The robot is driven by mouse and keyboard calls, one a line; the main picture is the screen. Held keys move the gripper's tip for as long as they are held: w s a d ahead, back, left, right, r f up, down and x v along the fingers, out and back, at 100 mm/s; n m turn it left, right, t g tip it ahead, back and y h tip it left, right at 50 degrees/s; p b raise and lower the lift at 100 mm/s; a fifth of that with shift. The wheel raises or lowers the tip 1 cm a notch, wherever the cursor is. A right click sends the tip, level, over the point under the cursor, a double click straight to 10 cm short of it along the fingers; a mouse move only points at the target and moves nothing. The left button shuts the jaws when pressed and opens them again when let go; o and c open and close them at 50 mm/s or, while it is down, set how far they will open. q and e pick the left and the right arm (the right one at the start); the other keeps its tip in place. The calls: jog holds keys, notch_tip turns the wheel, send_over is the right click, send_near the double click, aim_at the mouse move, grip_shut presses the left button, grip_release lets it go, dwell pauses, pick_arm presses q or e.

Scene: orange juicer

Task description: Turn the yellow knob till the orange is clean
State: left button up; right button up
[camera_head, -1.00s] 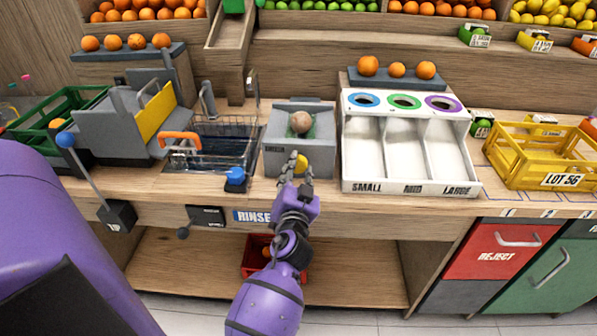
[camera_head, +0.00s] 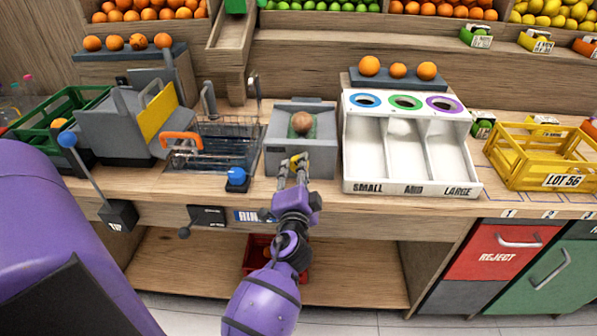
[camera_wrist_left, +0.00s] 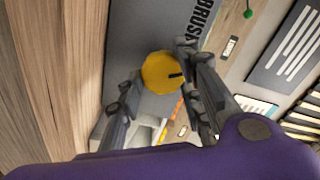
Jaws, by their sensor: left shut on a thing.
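The yellow knob (camera_head: 294,162) sits on the front of the grey brush box (camera_head: 272,160). In the left wrist view the knob (camera_wrist_left: 160,70) shows a dark mark on its face and lies between my fingertips. My left gripper (camera_head: 294,163) is shut on the knob; its two fingers (camera_wrist_left: 160,77) flank it in the wrist view. The orange (camera_head: 302,122) rests in the top of the brush box, brownish-orange in colour. Whether any dirt is left on it is too small to tell. My right gripper is not in view.
A wire basket (camera_head: 225,140) in the sink with an orange handle stands left of the box, with a blue knob (camera_head: 236,176) in front. The white sorting tray (camera_head: 385,188) stands close on the right. A yellow crate (camera_head: 520,180) is farther right.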

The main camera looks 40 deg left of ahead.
pick_arm(q)
jog(key=shift+d+f, duration=0.2)
jog(key=shift+f, duration=0.15)
jog(key=o, duration=0.9)
jog(key=shift+w, duration=0.1)
jog(key=shift+o, duration=0.7)
jog(key=shift+w, duration=0.1)
jog(key=shift+r, duration=0.15)
jog(key=v, duration=0.7)
jog(key=shift+s+d, duration=0.15)
jog(key=shift+s, duration=0.15)
jog(key=shift+o, duration=0.3)
jog(key=shift+w, duration=0.1)
